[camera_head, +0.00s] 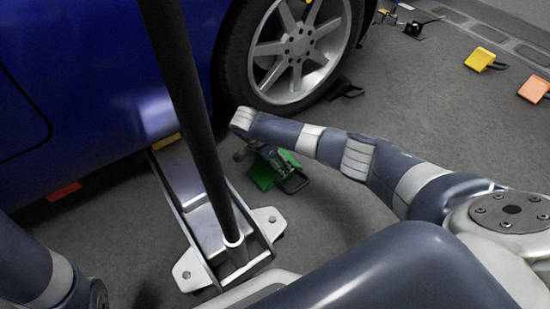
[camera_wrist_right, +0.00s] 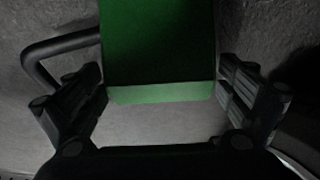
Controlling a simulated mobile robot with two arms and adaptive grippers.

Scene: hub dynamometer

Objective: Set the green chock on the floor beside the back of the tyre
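The green chock (camera_head: 261,176) with its dark handle frame (camera_head: 293,184) shows in the head view, below the tyre (camera_head: 236,62) of the blue car. My right gripper (camera_head: 262,156) reaches down to it and partly hides it. In the right wrist view the chock (camera_wrist_right: 158,45) lies between the two fingers of the right gripper (camera_wrist_right: 162,85). The fingers appear to meet its two sides. Its black handle (camera_wrist_right: 60,45) sticks out to the left. I cannot tell whether the chock touches the floor. My left gripper is out of view.
A metal jack (camera_head: 269,222) with a long dark bar (camera_head: 189,100) stands left of the chock. A dark chock-like piece (camera_head: 346,90) lies at the tyre's right. Yellow (camera_head: 480,58) and orange (camera_head: 533,89) chocks lie far right. Floor (camera_head: 420,110) between is clear.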

